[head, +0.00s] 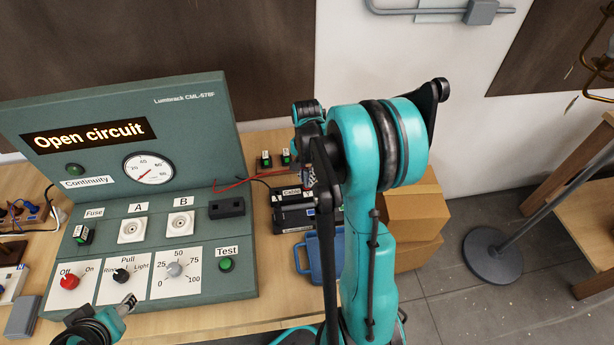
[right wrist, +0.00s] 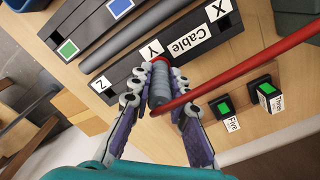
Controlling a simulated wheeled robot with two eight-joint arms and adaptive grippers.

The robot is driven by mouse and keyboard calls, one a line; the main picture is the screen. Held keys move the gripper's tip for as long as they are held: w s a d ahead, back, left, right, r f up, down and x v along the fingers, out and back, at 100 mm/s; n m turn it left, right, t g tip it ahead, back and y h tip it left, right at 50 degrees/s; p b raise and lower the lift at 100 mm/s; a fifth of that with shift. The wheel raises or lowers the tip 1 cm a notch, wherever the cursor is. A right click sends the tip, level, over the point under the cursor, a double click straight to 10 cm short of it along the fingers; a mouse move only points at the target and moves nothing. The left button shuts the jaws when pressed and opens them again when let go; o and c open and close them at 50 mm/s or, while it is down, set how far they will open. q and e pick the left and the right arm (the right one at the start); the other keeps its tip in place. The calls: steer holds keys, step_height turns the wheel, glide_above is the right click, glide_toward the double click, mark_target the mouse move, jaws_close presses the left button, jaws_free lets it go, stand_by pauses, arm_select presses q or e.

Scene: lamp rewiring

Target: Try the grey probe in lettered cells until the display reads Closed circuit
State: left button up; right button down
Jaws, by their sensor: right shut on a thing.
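The display (head: 88,134) on the green tester panel reads "Open circuit". My right gripper (right wrist: 168,98) is shut on the grey probe (right wrist: 160,84), a ribbed cylinder with a red cable (right wrist: 240,72) running off to the right. It holds the probe at the black cable block (right wrist: 125,75), which bears letters X, Y and Z, right beside the Y label (right wrist: 152,50). The probe's tip is hidden, so I cannot tell how deep it sits. In the head view my right arm hides most of the gripper and probe. My left gripper (head: 122,306) shows only partly at the lower left.
Two small black blocks with green tops, labelled Five (right wrist: 226,108) and Three (right wrist: 268,94), stand near the cable block. A blue toolbox-like case (head: 313,262) lies in front, with cardboard boxes (head: 412,210) behind my arm. Test button (head: 226,264) and dials fill the panel's front.

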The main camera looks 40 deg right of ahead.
steer(key=shift+f+b, duration=0.45)
steer(key=shift+f, duration=0.05)
stand_by(0.6)
steer(key=c, duration=1.4)
jaws_free()
steer(key=shift+o, duration=0.2)
step_height(320, 180, up, 12)
steer(key=s+a+n+t+b, duration=0.1)
steer(key=a+n, duration=0.1)
steer(key=a, duration=0.2)
steer(key=s+a+n+t+b, duration=0.1)
steer(key=s+a+n, duration=0.1)
steer(key=a+n, duration=0.1)
steer(key=s+a+n+t+b, duration=0.1)
steer(key=s+a+n, duration=0.1)
steer(key=a, duration=0.4)
steer(key=shift+s+n+t+h, duration=0.1)
steer(key=shift+n+t+h, duration=0.3)
steer(key=s+a+f+n+t+b, duration=0.2)
steer(key=s+a+f+n+t, duration=0.1)
steer(key=a+n, duration=0.4)
steer(key=shift+s+a+f+y, duration=0.4)
steer(key=shift+s+f, duration=0.1)
steer(key=shift+s, duration=0.7)
